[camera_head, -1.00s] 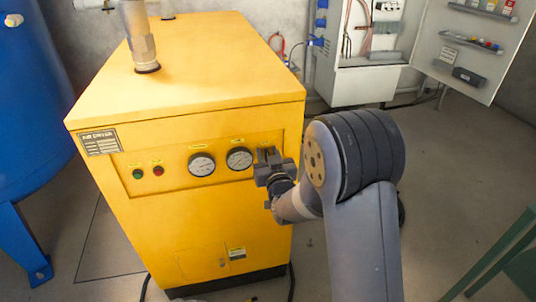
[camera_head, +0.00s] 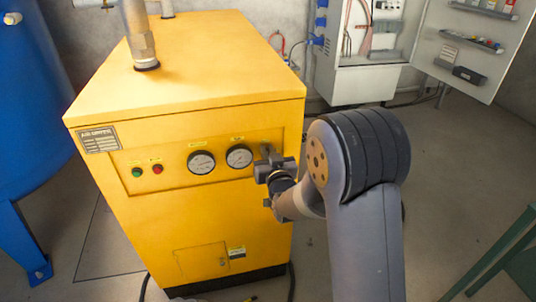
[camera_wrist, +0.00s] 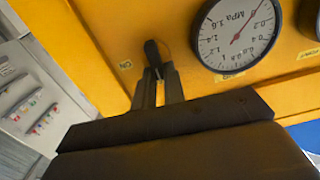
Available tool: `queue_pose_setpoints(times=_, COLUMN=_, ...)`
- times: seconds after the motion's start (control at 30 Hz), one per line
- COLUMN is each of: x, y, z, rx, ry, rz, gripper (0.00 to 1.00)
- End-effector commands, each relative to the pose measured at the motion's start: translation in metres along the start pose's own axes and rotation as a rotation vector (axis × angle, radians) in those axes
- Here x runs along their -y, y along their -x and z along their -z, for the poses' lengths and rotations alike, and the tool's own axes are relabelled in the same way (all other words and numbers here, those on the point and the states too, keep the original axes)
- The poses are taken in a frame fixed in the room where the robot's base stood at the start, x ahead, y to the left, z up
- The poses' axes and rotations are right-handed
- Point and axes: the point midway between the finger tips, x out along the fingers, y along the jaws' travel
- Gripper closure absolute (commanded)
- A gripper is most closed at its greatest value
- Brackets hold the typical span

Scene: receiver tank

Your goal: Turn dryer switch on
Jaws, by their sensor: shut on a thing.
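The yellow air dryer (camera_head: 190,225) stands in front of me with a front control panel. Its dark switch (camera_wrist: 152,50) shows in the wrist view as a small black lever beside a gauge, near a small "ON" label (camera_wrist: 126,64). My gripper (camera_head: 267,153) is at the right end of the panel, right of the two gauges. In the wrist view its fingertips (camera_wrist: 158,71) are close together at the base of the lever, shut on it. In the head view the gripper hides the switch.
Two round gauges (camera_head: 201,162) and a green and a red button (camera_head: 157,169) are on the panel left of my gripper. A blue tank (camera_head: 30,110) stands at left. An open electrical cabinet (camera_head: 365,80) is behind at right. A green frame (camera_head: 505,255) is at lower right.

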Motion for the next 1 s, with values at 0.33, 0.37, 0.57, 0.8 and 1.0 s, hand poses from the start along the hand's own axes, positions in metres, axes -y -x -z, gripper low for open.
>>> queue_pose_setpoints(times=0.33, x=-0.005, y=-0.001, z=-0.006, rx=-0.007, ry=-0.235, rz=0.000, gripper=1.00)
queue_pose_setpoints(times=0.37, x=-0.006, y=-0.001, z=-0.006, rx=-0.007, ry=-0.264, rz=0.000, gripper=1.00)
queue_pose_setpoints(times=0.57, x=-0.009, y=0.000, z=-0.008, rx=-0.006, ry=-0.453, rz=0.001, gripper=1.00)
queue_pose_setpoints(times=0.8, x=-0.012, y=-0.001, z=-0.009, rx=-0.006, ry=-0.682, rz=0.002, gripper=1.00)
queue_pose_setpoints(times=1.0, x=-0.015, y=-0.001, z=-0.011, rx=-0.006, ry=-0.872, rz=0.002, gripper=1.00)
